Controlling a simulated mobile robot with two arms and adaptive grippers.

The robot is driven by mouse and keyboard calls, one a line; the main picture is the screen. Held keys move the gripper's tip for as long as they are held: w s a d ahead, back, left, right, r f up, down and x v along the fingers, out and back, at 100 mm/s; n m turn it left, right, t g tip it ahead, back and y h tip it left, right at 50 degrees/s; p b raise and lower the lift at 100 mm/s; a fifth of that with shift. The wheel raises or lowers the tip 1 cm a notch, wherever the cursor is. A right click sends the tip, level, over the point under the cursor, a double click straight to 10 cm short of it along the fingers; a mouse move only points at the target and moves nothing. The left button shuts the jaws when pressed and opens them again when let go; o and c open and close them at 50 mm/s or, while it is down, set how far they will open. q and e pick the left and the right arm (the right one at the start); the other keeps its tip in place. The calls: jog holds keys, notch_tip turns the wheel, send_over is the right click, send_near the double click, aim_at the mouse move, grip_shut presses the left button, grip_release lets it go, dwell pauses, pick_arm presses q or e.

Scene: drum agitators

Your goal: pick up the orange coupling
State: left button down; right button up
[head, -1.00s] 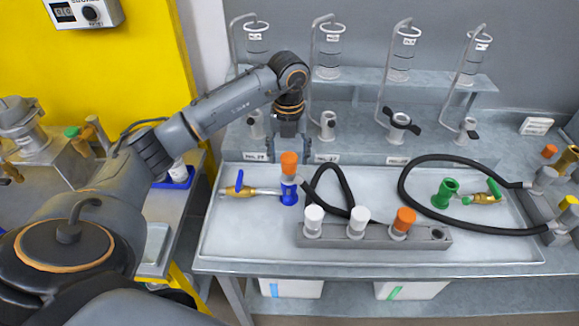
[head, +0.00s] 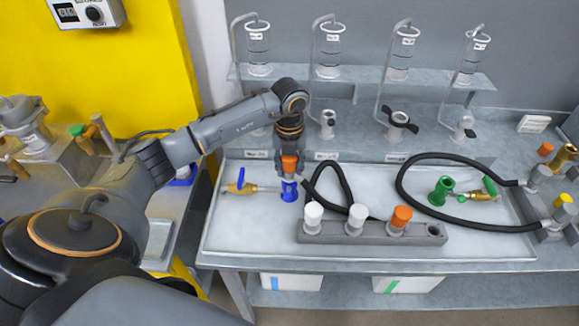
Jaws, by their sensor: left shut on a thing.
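An orange coupling (head: 289,165) sits at the top of a blue fitting (head: 289,190) on the left part of the metal tray table. My left gripper (head: 290,168) reaches down from above and is shut on this orange coupling, its fingers on either side. A second orange coupling (head: 401,217) stands in the grey rack (head: 335,233), beside two white ones (head: 313,213), (head: 356,216). My right gripper does not show.
A brass valve with a blue handle (head: 240,184) lies left of the blue fitting. Black hoses (head: 402,181) curve over the tray (head: 480,255), near a green fitting (head: 442,190). Glass cylinders (head: 330,52) stand on the back shelf. The tray's front right is clear.

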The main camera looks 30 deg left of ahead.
pick_arm(q)
jog(key=shift+w+r, duration=0.1)
jog(key=shift+r, duration=0.05)
jog(key=shift+r+b, duration=0.2)
jog(key=shift+b, duration=0.15)
notch_tip(320, 180, up, 2)
jog(key=shift+r+b, duration=0.1)
jog(key=shift+b, duration=0.75)
jog(key=s+d+r+b, duration=0.2)
jog(key=s+d+r, duration=0.4)
jog(key=d+r, duration=0.4)
jog(key=shift+s+d, duration=0.3)
jog(key=shift+d, duration=0.95)
jog(key=shift+r, duration=0.15)
